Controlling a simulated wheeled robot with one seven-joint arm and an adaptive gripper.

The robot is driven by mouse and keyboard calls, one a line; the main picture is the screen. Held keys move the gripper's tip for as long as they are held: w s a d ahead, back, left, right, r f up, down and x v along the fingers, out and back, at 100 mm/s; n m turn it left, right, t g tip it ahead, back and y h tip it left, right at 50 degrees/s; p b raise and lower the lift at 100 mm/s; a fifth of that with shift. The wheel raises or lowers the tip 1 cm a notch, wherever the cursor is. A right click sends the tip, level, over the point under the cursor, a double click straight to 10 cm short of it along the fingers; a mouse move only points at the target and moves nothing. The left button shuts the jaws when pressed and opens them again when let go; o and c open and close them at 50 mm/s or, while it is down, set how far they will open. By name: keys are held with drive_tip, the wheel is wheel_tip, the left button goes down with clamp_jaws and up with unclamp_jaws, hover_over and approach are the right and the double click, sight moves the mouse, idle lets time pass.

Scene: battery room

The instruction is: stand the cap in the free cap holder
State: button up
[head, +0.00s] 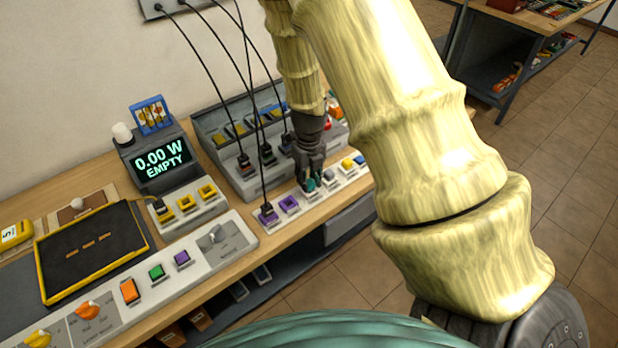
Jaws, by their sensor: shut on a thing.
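My gripper (313,180) is on the workbench's right part, low over a pale strip of small sockets, fingers pointing down. It is shut on a small dark teal piece that seems to be the cap (310,185), mostly hidden between the fingertips. The cap is at or just above the strip (336,188); I cannot tell if it touches. Which cap holder is free cannot be made out.
A grey rack (228,150) with black cables stands behind the strip. A meter reading "0.00 W EMPTY" (160,158) and yellow sockets stand left. A control panel (205,262) with knobs and coloured buttons runs along the front. My arm hides the bench's right end.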

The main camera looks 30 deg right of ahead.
sight(309, 180)
drive_tip(key=shift+f, duration=0.5)
drive_tip(key=o, duration=0.5)
drive_tip(key=shift+r, duration=0.15)
wheel_tip(309, 180, up, 11)
drive_tip(key=p, duration=0.9)
drive_tip(key=shift+p, duration=0.4)
idle(0.6)
